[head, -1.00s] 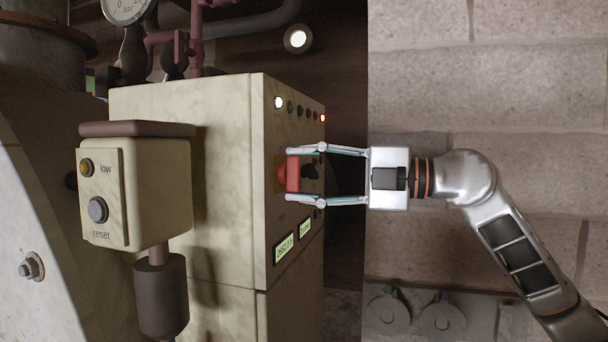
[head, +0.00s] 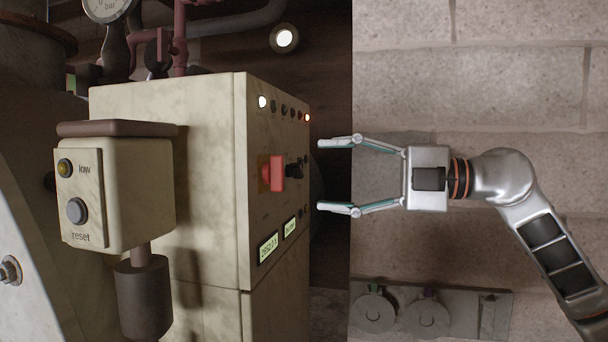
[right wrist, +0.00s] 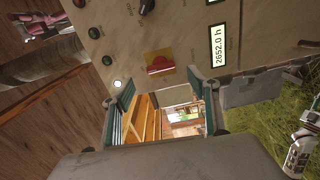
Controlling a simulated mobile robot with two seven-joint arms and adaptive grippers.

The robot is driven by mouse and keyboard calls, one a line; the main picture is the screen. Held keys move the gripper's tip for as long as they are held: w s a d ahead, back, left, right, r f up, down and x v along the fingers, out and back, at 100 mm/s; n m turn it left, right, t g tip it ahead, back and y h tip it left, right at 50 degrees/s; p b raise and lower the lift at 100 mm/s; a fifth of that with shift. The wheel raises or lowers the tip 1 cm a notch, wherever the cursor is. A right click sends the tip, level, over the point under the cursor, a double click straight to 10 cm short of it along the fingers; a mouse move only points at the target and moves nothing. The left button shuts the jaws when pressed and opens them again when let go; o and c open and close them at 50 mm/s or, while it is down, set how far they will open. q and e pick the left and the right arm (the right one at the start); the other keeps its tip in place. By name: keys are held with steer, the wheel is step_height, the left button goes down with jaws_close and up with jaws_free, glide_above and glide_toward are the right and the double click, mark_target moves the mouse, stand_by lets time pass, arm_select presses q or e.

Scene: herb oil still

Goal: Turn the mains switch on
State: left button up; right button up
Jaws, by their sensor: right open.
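The mains switch (head: 277,172) appears to be the red handle on an orange-yellow plate, on the side face of the cream cabinet (head: 242,200). Its handle stands upright in the head view. It also shows in the right wrist view (right wrist: 160,66), above the gap between my fingers. My right gripper (head: 322,175) is open and empty. Its fingers are spread wide, to the right of the switch and apart from it. The fingers also show in the right wrist view (right wrist: 165,105).
A black knob (head: 294,169) sits right beside the switch. A row of lamps (head: 284,110) runs above, with a white and a red one lit. Two lit displays (head: 268,248) are below. A box with low and reset buttons (head: 125,190) stands left.

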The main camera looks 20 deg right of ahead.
steer(key=v, duration=0.4)
steer(key=shift+s, duration=0.1)
stand_by(0.3)
steer(key=w+a+f+g+y, duration=0.1)
steer(key=w+a+f+y, duration=0.25)
steer(key=f, duration=0.55)
steer(key=w+f+m+t+h, duration=0.2)
steer(key=f+m+t+h, duration=0.3)
steer(key=f+m, duration=0.75)
steer(key=w+f+m+t+h, duration=0.1)
steer(key=f+m+t+h, duration=0.45)
steer(key=f, duration=1.35)
steer(key=s+f+m+g+h, duration=0.2)
steer(key=s+f, duration=0.2)
steer(key=f, duration=0.6)
steer(key=s+f+m+g+h, duration=0.25)
steer(key=s+f, duration=0.25)
steer(key=f, duration=0.6)
steer(key=s+a+f+m+g, duration=0.1)
steer(key=s+a+f+g, duration=0.2)
steer(key=s+f, duration=1)
steer(key=shift+f+m+g+h, duration=0.2)
steer(key=shift+m+g+h, duration=0.15)
steer(key=shift+g, duration=0.25)
